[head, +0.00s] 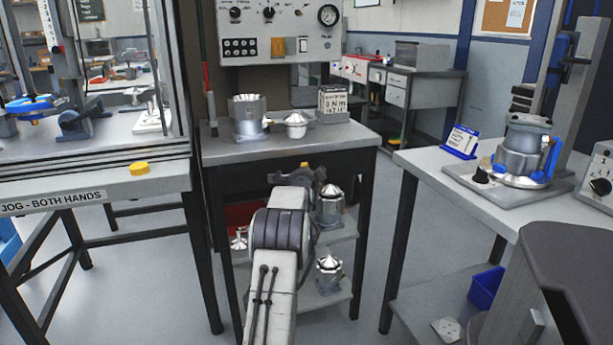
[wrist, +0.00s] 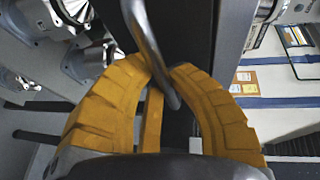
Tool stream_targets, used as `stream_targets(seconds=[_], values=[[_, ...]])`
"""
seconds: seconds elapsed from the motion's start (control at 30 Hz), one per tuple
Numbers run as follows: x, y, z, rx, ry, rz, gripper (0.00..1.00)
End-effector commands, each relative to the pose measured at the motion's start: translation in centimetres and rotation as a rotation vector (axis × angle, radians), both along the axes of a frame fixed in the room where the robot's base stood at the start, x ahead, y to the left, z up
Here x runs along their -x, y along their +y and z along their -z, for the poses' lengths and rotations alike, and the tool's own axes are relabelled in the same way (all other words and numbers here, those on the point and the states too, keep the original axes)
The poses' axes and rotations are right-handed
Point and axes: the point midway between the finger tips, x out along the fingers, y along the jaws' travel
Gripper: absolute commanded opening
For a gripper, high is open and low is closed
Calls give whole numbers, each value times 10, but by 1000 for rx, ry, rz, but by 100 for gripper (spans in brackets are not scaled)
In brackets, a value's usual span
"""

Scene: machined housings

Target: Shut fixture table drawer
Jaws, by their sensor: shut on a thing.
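The fixture table (head: 225,150) stands in the middle of the head view, with a grey top and dark legs. The dark band under its top is where the drawer sits; my arm covers much of it, and I cannot tell how far the drawer is out. In the wrist view, a curved grey metal drawer handle (wrist: 150,45) runs between my yellow fingers. My gripper (wrist: 164,78) is shut on this handle, its fingertips meeting around the bar. In the head view my gripper (head: 308,172) is small and partly hidden by my own wrist, just below the table top's front edge.
Machined housings stand on the table top (head: 249,118) and the lower shelves (head: 330,205). A sign block (head: 333,102) stands at the back right of the top. A press bench (head: 90,185) is close on the left, another bench (head: 470,195) on the right. Floor shows between them.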

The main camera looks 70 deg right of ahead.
Motion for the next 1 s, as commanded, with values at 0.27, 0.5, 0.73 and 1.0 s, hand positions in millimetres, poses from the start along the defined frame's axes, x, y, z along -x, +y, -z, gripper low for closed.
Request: stream_targets(seconds=[0.27,0.5,0.73,1.0], values=[[-2,0,-3,8,0,-3,34],[-1,0,-2,5,0,-2,45],[-1,2,-2,4,0,-1,45],[3,18,-7,5,0,-2,45]])
